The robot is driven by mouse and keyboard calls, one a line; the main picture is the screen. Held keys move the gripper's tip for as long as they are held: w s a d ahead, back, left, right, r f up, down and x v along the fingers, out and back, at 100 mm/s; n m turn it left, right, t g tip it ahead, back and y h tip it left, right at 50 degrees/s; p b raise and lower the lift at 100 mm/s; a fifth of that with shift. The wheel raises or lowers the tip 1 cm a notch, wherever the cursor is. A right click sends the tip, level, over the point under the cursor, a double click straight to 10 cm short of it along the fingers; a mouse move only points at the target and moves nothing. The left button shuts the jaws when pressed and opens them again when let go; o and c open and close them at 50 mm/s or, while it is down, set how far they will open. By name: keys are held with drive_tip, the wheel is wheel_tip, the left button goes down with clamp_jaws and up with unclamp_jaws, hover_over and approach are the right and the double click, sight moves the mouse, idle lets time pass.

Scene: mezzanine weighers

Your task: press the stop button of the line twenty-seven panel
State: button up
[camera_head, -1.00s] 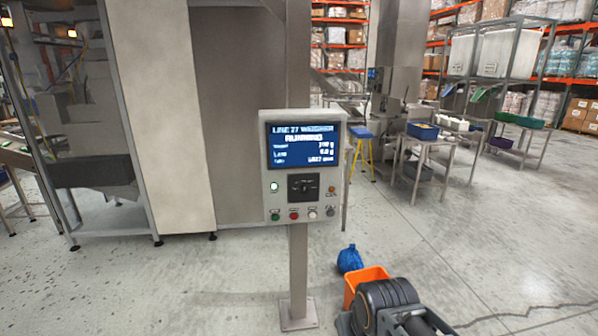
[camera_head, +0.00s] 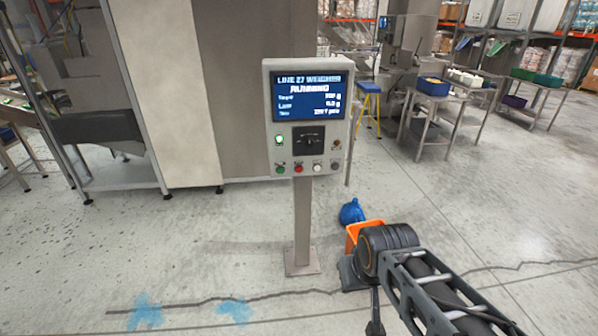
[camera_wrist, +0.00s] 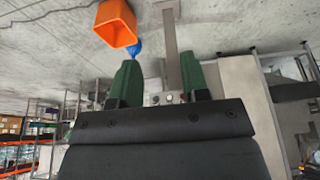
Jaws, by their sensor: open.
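The line 27 panel (camera_head: 306,118) stands on a grey post in the middle of the head view. Its screen (camera_head: 307,95) reads LINE 27 WEIGHER, RUNNING. A row along its lower edge holds a green button (camera_head: 281,170), a red button (camera_head: 298,169), a white one (camera_head: 317,168) and a grey one. A green lamp (camera_head: 279,139) is lit. In the wrist view, upside down, my gripper (camera_wrist: 162,85) shows two green fingers apart, with nothing between them but the distant post and panel base. The gripper tips are out of the head view; the panel is largely hidden in the wrist view.
An orange bin (camera_head: 354,236) and a blue bag (camera_head: 351,212) sit on the floor right of the post, by my arm. Small tables with a blue crate (camera_head: 433,87) stand further back right. Floor in front of the panel is clear, with a crack and blue smears.

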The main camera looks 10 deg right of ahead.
clamp_jaws()
idle(1.5)
